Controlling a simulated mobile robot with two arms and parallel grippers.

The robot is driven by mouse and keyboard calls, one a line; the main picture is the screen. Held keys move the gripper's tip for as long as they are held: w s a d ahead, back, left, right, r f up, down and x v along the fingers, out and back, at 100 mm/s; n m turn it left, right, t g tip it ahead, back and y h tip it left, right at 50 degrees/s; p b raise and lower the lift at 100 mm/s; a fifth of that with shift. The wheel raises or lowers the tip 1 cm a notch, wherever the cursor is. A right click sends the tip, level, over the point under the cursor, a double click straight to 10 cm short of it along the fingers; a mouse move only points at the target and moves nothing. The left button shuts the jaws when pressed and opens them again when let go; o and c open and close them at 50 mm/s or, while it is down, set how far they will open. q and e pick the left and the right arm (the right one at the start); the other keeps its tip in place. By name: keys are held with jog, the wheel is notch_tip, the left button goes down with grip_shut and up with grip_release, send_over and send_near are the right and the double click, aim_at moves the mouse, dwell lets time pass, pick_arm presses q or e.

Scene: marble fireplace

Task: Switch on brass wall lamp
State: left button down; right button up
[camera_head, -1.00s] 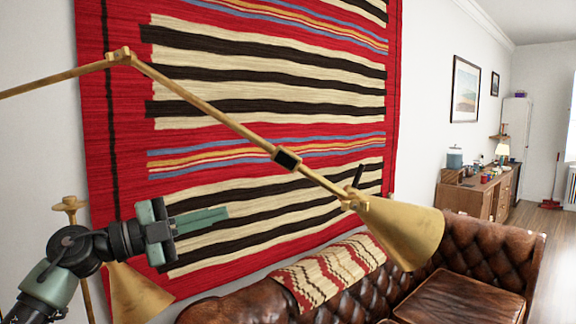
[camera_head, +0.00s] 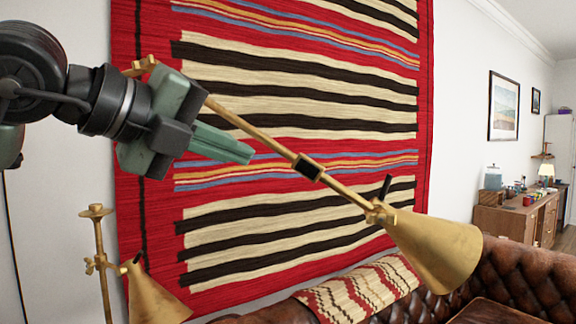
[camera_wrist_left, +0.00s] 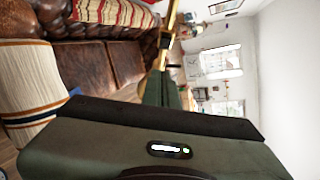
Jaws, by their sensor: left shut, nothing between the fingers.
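A brass wall lamp has a long jointed arm that slants across the head view to a cone shade (camera_head: 440,252) at the right. A small black box (camera_head: 308,168) sits on that arm, and a short black stick (camera_head: 386,187) stands by the shade. No glow shows at the shade. My left gripper (camera_head: 248,152) is shut and empty, its tip pointing right, up and left of the black box and apart from it in the picture. It hides part of the brass arm. The brass arm (camera_wrist_left: 170,38) also shows beyond the fingers in the left wrist view. My right gripper is out of view.
A second brass lamp (camera_head: 152,297) stands at the lower left. A striped red rug (camera_head: 290,215) hangs on the wall behind. A brown leather sofa (camera_head: 515,285) with a patterned throw (camera_head: 360,292) lies below. A wooden desk (camera_head: 515,217) stands at the far right.

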pick_arm(q)
jog(key=p, duration=0.4)
send_near(301, 170)
jog(key=d+f, duration=0.2)
jog(key=d, duration=0.1)
jog(key=w+p, duration=0.1)
jog(key=w, duration=0.1)
jog(key=w+p, duration=0.1)
jog(key=w, duration=0.1)
jog(key=shift+d+r, duration=0.15)
jog(key=shift+d, duration=0.05)
jog(key=shift+w, duration=0.1)
jog(key=shift+d, duration=0.1)
